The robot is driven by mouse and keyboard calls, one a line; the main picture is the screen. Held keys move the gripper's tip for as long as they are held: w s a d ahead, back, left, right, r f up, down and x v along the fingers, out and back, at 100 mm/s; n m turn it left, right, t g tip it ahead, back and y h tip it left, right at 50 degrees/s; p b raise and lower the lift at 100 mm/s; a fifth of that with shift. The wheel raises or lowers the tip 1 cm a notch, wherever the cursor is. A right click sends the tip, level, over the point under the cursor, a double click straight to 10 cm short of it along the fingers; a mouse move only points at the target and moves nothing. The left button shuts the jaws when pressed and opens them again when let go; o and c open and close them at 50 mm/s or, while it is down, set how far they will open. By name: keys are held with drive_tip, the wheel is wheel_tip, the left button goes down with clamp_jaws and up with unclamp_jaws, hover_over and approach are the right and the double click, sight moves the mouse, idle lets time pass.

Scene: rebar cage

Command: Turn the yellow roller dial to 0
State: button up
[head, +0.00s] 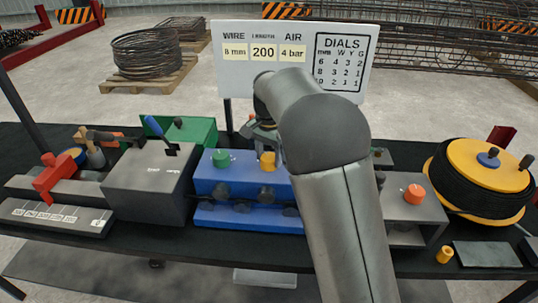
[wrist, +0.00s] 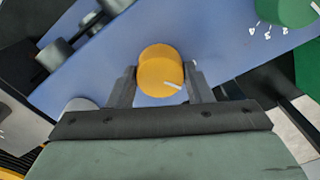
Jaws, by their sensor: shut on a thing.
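The yellow roller dial (head: 267,161) sits on top of the blue roller unit (head: 240,186), right of the green dial (head: 221,158). In the wrist view the yellow dial (wrist: 161,72) lies between the two fingers of my gripper (wrist: 160,83), which is shut on its sides. A white pointer line on the dial points to the lower right of that view. In the head view my gripper (head: 262,132) is partly hidden by my arm.
A white sign (head: 290,55) behind the bench reads 8 mm, 200 and 4 bar beside a dials table. A grey box with a blue lever (head: 153,127) stands left. A grey unit with an orange knob (head: 414,194) and a yellow-topped reel (head: 487,162) stand right.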

sight(269, 157)
drive_tip(key=shift+n, duration=2.9)
drive_tip(key=o, duration=1)
wheel_tip(269, 157, up, 18)
drive_tip(key=shift+f, duration=0.25)
drive_tip(key=shift+n+t, duration=0.3)
drive_tip(key=s+d+f, duration=0.5)
drive_tip(key=s+f, duration=0.1)
drive_tip(key=s, duration=0.5)
drive_tip(key=s+d+f, duration=0.6)
drive_tip(key=s, duration=0.5)
drive_tip(key=s+d+f, duration=0.5)
drive_tip(key=s+f, duration=0.1)
drive_tip(key=s, duration=0.5)
drive_tip(key=shift+s+d, duration=0.2)
drive_tip(key=shift+d, duration=0.15)
